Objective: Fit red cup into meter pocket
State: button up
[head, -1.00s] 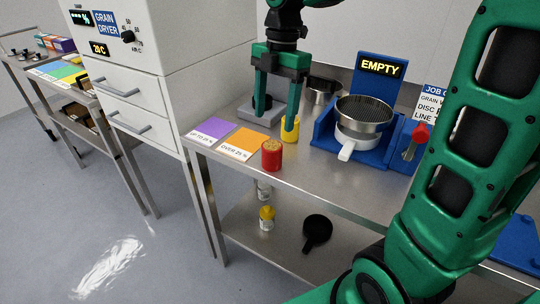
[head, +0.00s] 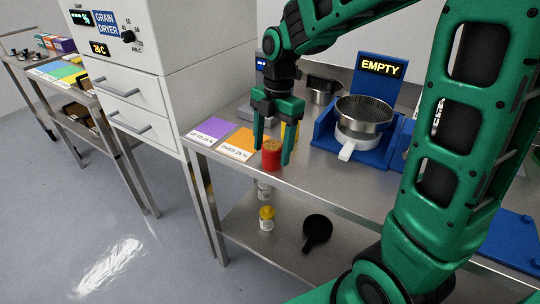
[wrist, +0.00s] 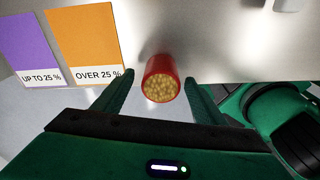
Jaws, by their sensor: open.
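The red cup (head: 271,157), filled with tan grain, stands upright near the front edge of the steel table, just right of the orange card. It also shows in the wrist view (wrist: 161,80), between and beyond the fingertips. My gripper (head: 271,155) is open, pointing down, with one finger on each side of the cup. No grip on the cup shows. The meter is probably the grey device (head: 252,113) behind my gripper; it is mostly hidden, and its pocket cannot be seen.
A yellow cup (head: 291,131) stands behind my right finger. A blue stand with a sieve (head: 364,112) and an EMPTY sign is to the right. Purple (head: 213,128) and orange (head: 243,142) cards lie left. The grain dryer (head: 150,60) stands at the left.

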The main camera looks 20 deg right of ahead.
jog(key=c, duration=1.2)
jog(key=shift+r, duration=0.1)
